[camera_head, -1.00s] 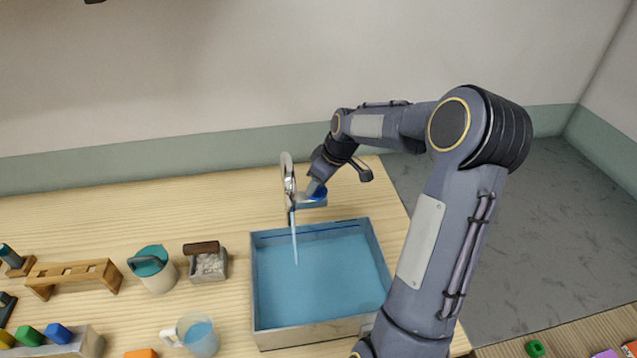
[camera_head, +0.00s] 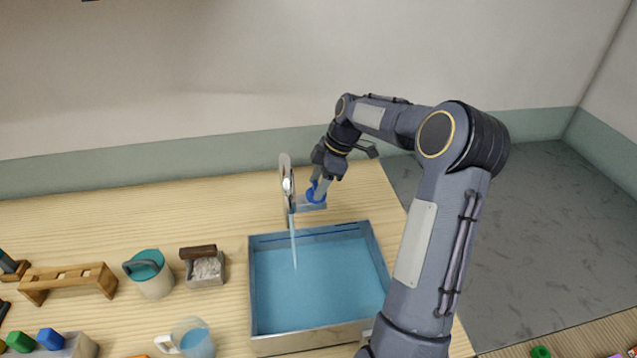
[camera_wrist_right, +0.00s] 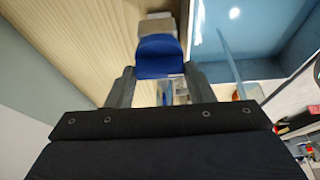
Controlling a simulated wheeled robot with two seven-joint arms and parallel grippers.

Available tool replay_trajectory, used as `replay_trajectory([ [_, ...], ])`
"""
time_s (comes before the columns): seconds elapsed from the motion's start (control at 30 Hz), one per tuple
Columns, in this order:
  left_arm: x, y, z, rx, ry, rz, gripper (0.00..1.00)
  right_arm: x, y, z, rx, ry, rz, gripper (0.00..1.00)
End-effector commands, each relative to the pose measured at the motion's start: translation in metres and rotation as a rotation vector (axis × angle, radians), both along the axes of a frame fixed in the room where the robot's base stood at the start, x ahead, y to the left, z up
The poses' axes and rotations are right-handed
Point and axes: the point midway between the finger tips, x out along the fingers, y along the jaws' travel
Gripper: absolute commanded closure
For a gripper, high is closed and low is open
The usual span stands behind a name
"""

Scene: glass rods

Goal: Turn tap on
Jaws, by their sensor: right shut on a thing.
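The tap (camera_head: 288,185) is a tall metal spout behind the sink. A thin stream of water (camera_head: 294,247) falls from it into the blue sink (camera_head: 310,285). A blue handle (camera_head: 315,194) sits to the right of the spout. My right gripper (camera_head: 318,186) comes down from above and is shut on the blue handle. In the right wrist view the blue handle (camera_wrist_right: 160,57) shows between the two fingers. My left gripper is not in view.
A white and teal pot (camera_head: 152,275), a small grey box with a brown handle (camera_head: 206,268), a wooden rack (camera_head: 68,280) and a clear jug (camera_head: 192,339) stand left of the sink. The wooden tabletop behind them is clear.

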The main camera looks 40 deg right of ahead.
Motion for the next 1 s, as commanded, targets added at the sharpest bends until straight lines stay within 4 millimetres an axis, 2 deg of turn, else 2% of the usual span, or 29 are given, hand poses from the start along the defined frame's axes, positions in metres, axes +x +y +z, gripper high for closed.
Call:
replay_trajectory([
  [0.57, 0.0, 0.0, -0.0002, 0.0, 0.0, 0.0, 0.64, 0.0001, -0.0008, -0.0002, -0.003, 0.0, 0.035, 0.75],
  [0.6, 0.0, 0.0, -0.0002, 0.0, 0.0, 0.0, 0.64, 0.0001, -0.0008, -0.0002, -0.003, 0.0, 0.035, 0.5],
  [0.73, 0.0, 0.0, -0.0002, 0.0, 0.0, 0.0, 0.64, 0.0001, -0.0007, -0.0001, -0.003, 0.0, 0.034, 0.33],
  [1.0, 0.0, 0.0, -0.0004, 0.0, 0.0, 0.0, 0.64, 0.0002, -0.0005, 0.0001, -0.002, 0.001, 0.032, 0.3],
])
